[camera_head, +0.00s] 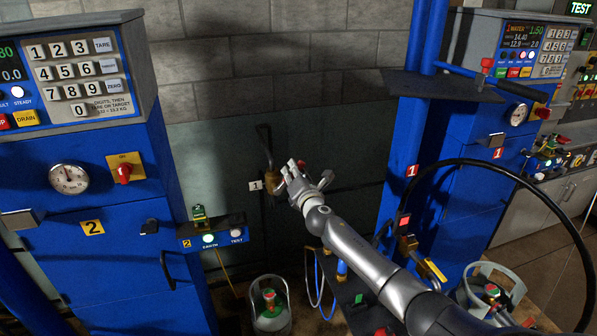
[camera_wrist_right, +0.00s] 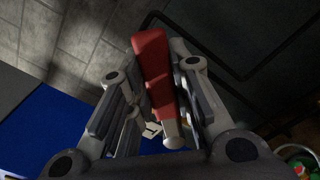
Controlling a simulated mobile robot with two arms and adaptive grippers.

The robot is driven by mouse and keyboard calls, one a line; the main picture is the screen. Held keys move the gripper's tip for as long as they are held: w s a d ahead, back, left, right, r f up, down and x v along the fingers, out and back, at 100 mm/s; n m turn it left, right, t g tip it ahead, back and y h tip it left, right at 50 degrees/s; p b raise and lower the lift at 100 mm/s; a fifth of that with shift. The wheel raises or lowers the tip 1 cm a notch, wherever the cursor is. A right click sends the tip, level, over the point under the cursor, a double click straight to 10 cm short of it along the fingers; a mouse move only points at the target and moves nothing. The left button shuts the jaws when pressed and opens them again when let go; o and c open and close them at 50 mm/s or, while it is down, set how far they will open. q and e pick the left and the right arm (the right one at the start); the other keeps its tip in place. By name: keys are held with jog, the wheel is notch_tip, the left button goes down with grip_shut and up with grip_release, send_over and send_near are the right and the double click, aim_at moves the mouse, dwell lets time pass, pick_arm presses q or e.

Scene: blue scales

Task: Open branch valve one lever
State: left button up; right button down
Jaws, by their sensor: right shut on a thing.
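The branch valve one lever is a red bar (camera_wrist_right: 153,72) between the fingers of my right gripper (camera_head: 291,175) in the right wrist view. The gripper is shut on it. In the head view the lever is mostly hidden by the gripper. A brass valve body (camera_head: 272,183) sits on the back wall just left of the fingers, with a dark pipe (camera_head: 264,140) above it. A small white tag (camera_head: 255,185) marked 1 is left of the valve. My left gripper is not in view.
Blue scale station 2 (camera_head: 95,250) stands at left and blue scale station 1 (camera_head: 485,190) at right. A black hose (camera_head: 440,175) loops beside my right arm. Gas cylinders (camera_head: 270,305) stand low in front. The wall above the valve is clear.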

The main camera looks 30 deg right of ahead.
aim_at(281, 183)
jog(key=n+p, duration=0.1)
jog(key=a+r+n+p, duration=0.1)
jog(key=n, duration=0.1)
jog(key=shift+w+a+r, duration=0.2)
jog(key=shift+a+r, duration=0.05)
jog(key=shift+a, duration=0.05)
jog(key=shift+w+a+r+n+p, duration=0.1)
jog(key=shift+a+r+n+p, duration=0.1)
jog(key=shift+a+n+p, duration=0.5)
jog(key=shift+w+a+r+n+p, duration=0.1)
jog(key=shift+a+n+p, duration=0.2)
jog(key=shift+n, duration=0.3)
jog(key=shift+w+a+n+p, duration=0.1)
jog(key=shift+a+n+p, duration=0.15)
jog(key=shift+n, duration=0.35)
jog(key=shift+w+a+n+p, duration=0.1)
jog(key=shift+a+n+p, duration=0.45)
jog(key=shift+n, duration=0.35)
jog(key=c, duration=1.3)
grip_release()
jog(key=v, duration=1.2)
jog(key=shift+a, duration=0.1)
